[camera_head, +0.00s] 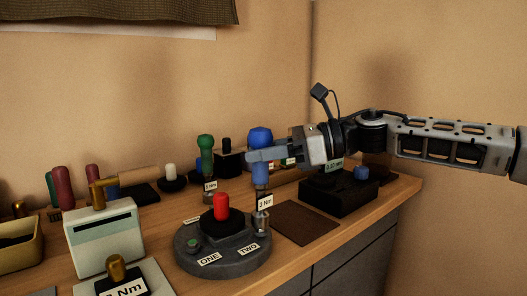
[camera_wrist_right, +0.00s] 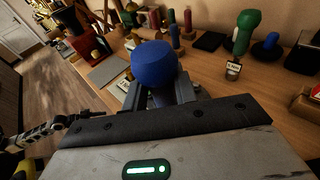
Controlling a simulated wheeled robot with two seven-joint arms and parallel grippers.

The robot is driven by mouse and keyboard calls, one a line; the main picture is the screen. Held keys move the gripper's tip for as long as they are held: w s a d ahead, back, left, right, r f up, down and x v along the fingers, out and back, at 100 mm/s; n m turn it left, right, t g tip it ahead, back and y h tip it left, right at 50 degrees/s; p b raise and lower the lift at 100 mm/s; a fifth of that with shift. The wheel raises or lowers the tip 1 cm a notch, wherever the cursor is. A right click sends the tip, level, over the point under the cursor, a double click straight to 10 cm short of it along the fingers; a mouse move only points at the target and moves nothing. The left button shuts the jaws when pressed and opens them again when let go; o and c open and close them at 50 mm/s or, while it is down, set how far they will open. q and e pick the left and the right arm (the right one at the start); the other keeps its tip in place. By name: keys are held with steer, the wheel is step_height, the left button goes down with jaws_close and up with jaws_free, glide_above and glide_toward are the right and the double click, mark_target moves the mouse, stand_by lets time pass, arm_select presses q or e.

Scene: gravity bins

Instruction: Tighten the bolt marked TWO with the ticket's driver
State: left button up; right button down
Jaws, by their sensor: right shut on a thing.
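My right gripper (camera_head: 262,156) is shut on a driver with a blue handle (camera_head: 260,137); the handle also shows in the wrist view (camera_wrist_right: 154,63). The driver is upright, with a "2 Nm" tag (camera_head: 265,202) on its shaft. Its lower end is at the right side of the round grey fixture (camera_head: 215,264), near the label TWO (camera_head: 248,248). The bolt there is hidden, and I cannot tell whether the driver touches it. A green-topped bolt (camera_head: 192,244) stands by the label ONE (camera_head: 209,258). A card marked "Nm" (camera_head: 124,288) lies in front; its number is unclear. My left gripper (camera_wrist_right: 75,121) seems partly visible at the wrist view's left.
A red knob (camera_head: 222,206) rises from the fixture's middle. A green-handled driver (camera_head: 206,150) stands behind. A white box (camera_head: 103,236) is at left, a black box (camera_head: 337,195) at right. A brown mat (camera_head: 305,223) lies bare right of the fixture.

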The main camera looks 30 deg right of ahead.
steer(key=shift+r, duration=0.1)
steer(key=shift+r+p, duration=2.05)
steer(key=shift+r, duration=1.45)
